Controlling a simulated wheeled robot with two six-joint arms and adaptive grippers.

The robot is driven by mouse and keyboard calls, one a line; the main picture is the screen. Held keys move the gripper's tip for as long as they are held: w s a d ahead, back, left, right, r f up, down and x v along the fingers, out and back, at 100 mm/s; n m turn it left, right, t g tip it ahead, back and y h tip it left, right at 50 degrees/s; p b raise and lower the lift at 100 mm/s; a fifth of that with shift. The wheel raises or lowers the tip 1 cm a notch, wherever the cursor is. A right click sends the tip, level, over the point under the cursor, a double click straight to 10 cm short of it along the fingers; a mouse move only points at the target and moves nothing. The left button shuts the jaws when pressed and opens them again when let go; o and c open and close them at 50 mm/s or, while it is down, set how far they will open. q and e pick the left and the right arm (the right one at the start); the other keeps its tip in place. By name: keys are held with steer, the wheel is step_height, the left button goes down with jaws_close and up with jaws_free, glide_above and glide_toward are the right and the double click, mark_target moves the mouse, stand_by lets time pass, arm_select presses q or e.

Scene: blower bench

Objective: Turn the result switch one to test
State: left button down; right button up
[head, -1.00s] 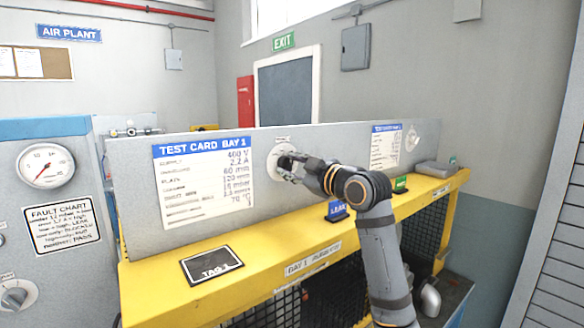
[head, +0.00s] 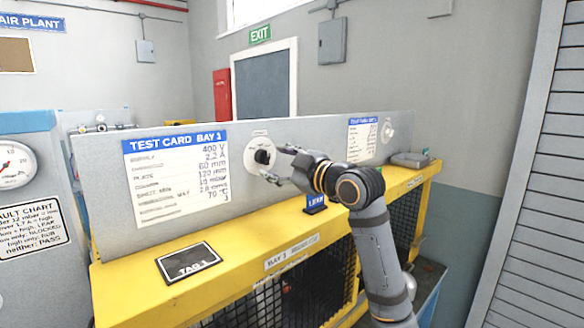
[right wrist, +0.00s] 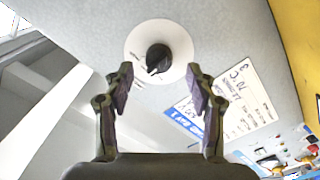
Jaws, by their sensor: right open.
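The result switch is a black knob (head: 262,156) on a round white plate (head: 252,164), set in the grey upright panel to the right of the bay 1 test card. It also shows in the right wrist view as a dark knob (right wrist: 158,58) on its white disc, ahead of and between the fingers. My right gripper (head: 276,164) is just in front of the plate, at its right side. In the right wrist view my right gripper (right wrist: 160,88) is open and empty, its fingers apart on either side of the knob and not closed on it. My left gripper is not in view.
A second round switch (head: 387,131) sits farther right. A grey box (head: 410,159) lies at the bench's far end.

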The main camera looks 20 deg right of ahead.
steer(key=v, duration=0.8)
steer(key=shift+s, duration=0.35)
steer(key=shift+d, duration=0.15)
